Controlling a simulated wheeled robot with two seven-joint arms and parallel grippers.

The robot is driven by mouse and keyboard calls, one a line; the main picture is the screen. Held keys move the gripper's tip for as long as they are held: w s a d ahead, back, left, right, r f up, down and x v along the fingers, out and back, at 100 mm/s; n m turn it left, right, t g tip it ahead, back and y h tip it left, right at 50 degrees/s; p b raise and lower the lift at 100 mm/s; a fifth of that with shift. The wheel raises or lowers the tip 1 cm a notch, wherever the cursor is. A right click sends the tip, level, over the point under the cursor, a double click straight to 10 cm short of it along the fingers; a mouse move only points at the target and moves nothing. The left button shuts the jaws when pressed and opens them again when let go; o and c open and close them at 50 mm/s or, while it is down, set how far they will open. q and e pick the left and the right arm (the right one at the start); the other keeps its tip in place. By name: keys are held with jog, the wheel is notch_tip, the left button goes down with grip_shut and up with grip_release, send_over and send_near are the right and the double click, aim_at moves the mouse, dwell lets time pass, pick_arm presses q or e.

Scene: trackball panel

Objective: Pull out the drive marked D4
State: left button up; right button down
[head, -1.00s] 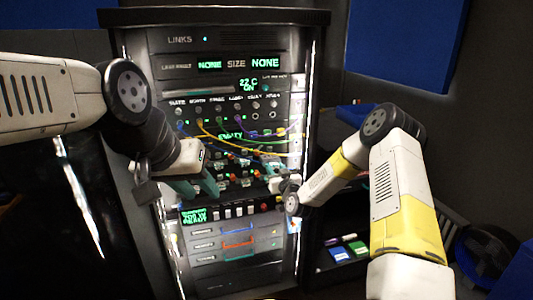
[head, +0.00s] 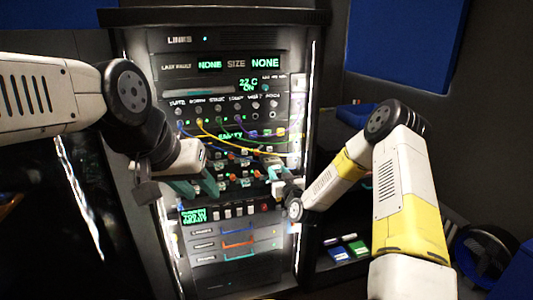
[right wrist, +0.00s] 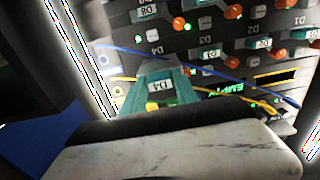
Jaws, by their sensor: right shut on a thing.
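The drive marked D4 (right wrist: 160,87) shows in the right wrist view, upside down, between the teal fingers of my right gripper (right wrist: 158,82). The gripper is shut on it. In the head view my right gripper (head: 270,167) is at the right end of the drive rows, and its fingers largely cover the drive. I cannot tell how far the drive stands out of its bay. My left gripper (head: 197,188) is in front of the left side of the lower drive rows, its teal fingers apart and nothing seen between them.
Blue and yellow cables (head: 235,137) hang across the rack (head: 225,40) just above the drives. Neighbouring drives D3 (right wrist: 208,55) and D8 (right wrist: 146,12) sit close by. A shelf with coloured boxes (head: 340,253) stands at the lower right.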

jog(key=v, duration=0.6)
jog(key=shift+s, duration=0.4)
dwell(0.5)
